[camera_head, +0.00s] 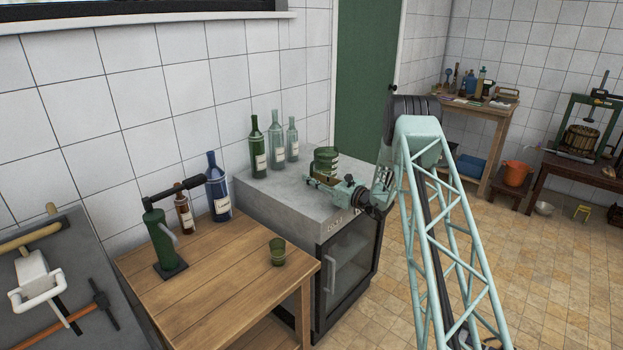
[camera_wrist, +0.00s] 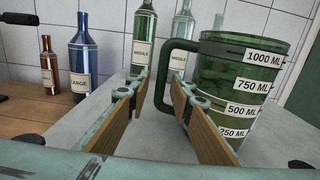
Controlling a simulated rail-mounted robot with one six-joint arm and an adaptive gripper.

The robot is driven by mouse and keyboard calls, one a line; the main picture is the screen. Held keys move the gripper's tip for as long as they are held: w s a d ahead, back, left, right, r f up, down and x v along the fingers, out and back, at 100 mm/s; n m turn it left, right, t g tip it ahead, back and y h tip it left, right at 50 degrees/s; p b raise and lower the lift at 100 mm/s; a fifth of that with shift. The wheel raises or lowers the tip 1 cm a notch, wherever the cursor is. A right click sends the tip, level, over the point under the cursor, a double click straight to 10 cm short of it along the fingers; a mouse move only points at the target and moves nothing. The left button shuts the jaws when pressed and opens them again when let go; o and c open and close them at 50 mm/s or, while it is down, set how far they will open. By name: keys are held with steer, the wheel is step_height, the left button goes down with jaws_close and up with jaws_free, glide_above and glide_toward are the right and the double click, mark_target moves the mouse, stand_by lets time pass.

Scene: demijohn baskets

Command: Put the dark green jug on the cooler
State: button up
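The dark green jug (camera_head: 326,160), with white volume labels, is at the cooler's top, upright. Its base is hidden by my gripper, so contact with the top cannot be seen. In the wrist view the jug (camera_wrist: 235,75) fills the right side, its handle pointing left. The cooler (camera_head: 268,196) is a grey-topped cabinet with a glass door. My gripper (camera_head: 318,183) is low over the cooler top beside the jug. In the wrist view my gripper (camera_wrist: 161,84) has its wood-padded fingers apart, the handle at the gap between the tips; no firm grip shows.
Several bottles (camera_head: 276,140) stand at the cooler's back by the tiled wall. A wooden table (camera_head: 225,277) to the left holds a green cup (camera_head: 277,250), a green pump-like tool (camera_head: 162,238), a brown bottle (camera_head: 184,212) and a blue bottle (camera_head: 217,190). The cooler's front left top is clear.

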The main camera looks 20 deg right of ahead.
steer(key=shift+r, duration=0.1)
steer(key=p+v, duration=0.1)
steer(key=v, duration=1.1)
stand_by(0.4)
